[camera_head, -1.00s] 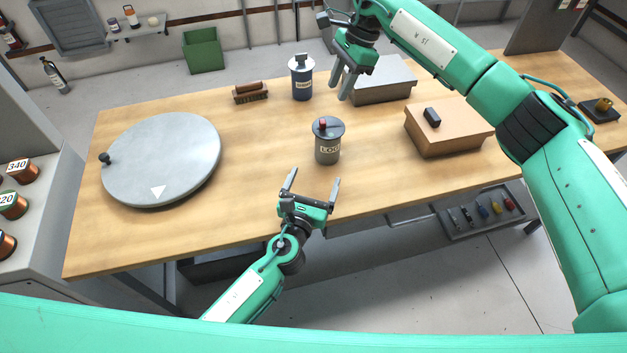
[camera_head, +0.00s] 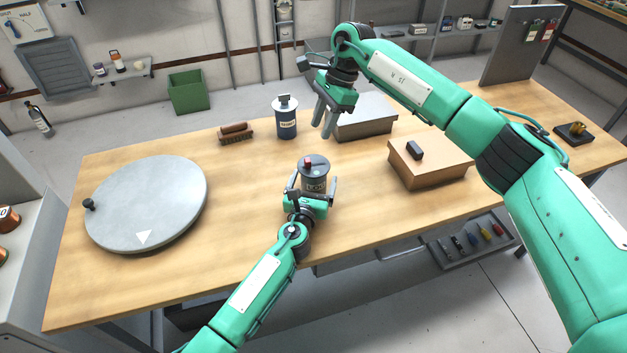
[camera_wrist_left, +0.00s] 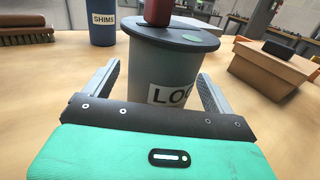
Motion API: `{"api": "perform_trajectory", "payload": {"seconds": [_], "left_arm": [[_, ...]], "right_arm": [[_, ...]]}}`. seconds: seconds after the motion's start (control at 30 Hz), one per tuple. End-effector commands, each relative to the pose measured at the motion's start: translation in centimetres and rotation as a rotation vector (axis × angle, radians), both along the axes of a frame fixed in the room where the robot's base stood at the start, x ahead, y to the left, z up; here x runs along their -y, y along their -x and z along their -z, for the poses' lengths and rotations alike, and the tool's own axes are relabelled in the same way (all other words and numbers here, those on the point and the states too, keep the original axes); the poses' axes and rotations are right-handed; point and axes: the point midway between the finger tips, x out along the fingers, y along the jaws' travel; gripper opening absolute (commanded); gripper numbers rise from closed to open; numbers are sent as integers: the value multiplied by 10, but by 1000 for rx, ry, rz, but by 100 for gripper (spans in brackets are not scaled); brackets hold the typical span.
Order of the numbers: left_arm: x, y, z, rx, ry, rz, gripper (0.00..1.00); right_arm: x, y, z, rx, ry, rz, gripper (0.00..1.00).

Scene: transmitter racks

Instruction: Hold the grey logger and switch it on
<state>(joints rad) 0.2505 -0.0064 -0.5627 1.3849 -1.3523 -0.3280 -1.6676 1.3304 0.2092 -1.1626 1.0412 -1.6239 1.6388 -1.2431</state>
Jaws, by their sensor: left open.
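The grey logger (camera_head: 315,176) is an upright cylinder with a dark lid and a red knob (camera_head: 308,162) on top. It stands on the wooden table (camera_head: 240,240). My left gripper (camera_head: 313,185) is open, with one finger on each side of the logger's body. In the left wrist view the logger (camera_wrist_left: 170,65) shows its label, partly hidden by the gripper, with gaps between the fingers and the body. My right gripper (camera_head: 322,118) hangs above the table behind the logger. Its two fingers point down, apart and empty.
A blue "SHIMS" can (camera_head: 287,122) and a brush (camera_head: 236,134) stand behind. A round grey plate (camera_head: 150,200) lies at left. A grey box (camera_head: 368,128) and a cardboard-brown box (camera_head: 425,170) with a dark block (camera_head: 415,150) are at right.

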Motion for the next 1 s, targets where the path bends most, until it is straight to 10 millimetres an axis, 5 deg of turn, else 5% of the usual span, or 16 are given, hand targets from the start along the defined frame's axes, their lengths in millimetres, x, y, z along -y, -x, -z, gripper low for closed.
{"api": "perform_trajectory", "payload": {"seconds": [0.33,0.63,1.0], "left_arm": [[1,-3,0,1,1,0,88],[1,-3,0,0,1,0,30],[1,-3,0,0,1,0,30]], "right_arm": [[0,0,0,0,0,0,36],[0,0,0,0,0,0,36],[0,0,0,0,0,0,36]]}}
